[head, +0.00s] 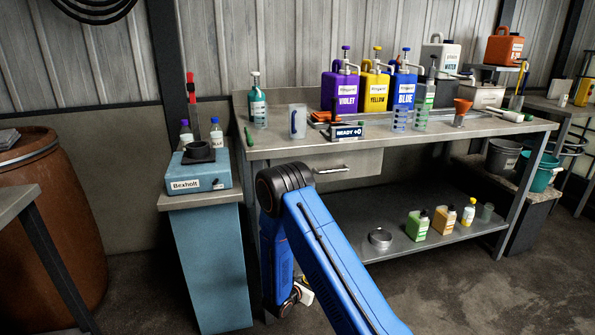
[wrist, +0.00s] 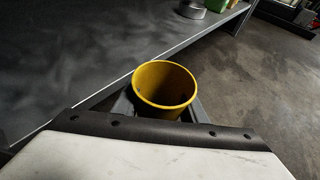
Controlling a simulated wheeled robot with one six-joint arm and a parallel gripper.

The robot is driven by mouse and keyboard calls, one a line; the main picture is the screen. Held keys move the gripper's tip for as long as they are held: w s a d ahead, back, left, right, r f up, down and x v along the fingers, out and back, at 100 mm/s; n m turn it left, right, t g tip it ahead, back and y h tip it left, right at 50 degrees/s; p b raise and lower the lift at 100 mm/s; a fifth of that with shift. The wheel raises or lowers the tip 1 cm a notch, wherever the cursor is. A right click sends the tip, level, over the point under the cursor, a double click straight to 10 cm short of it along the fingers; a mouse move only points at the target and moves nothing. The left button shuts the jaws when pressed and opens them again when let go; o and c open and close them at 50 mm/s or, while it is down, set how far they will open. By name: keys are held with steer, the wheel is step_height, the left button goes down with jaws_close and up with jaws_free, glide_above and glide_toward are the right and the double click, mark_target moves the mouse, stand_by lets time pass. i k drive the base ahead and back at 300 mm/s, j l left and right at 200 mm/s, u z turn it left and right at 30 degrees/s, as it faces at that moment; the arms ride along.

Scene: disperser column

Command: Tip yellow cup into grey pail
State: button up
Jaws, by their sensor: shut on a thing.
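The yellow cup (wrist: 165,84) is between the fingers of my gripper (wrist: 160,106) in the wrist view. Its open rim faces the camera and its inside looks plain yellow; I cannot tell what lies at its bottom. In the head view my gripper (head: 288,298) is low in front of the bench, mostly hidden behind my blue arm, and the cup cannot be made out. The grey pail (head: 502,157) stands upright on the low stand at the right, far from my gripper. Its inside is dark.
A teal bucket (head: 542,174) stands right beside the pail. The metal workbench (head: 285,140) carries violet, yellow and blue jugs. Its lower shelf (head: 345,222) holds a round tin (head: 380,237) and several bottles; the shelf edge passes near the cup. Open floor (head: 480,290) lies at the right.

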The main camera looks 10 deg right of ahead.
mark_target(502, 155)
steer(key=l+u, duration=0.1)
steer(key=l, duration=2.3)
steer(key=k+l+u, duration=0.15)
steer(key=l, duration=2.25)
steer(key=k+l+u, duration=0.15)
steer(key=l, duration=1)
steer(key=k+l+u, duration=0.1)
steer(key=l, duration=1.1)
steer(key=k+l, duration=0.25)
steer(key=l, duration=0.9)
steer(key=k+l+u, duration=0.15)
steer(key=l, duration=1.3)
steer(key=i, duration=0.2)
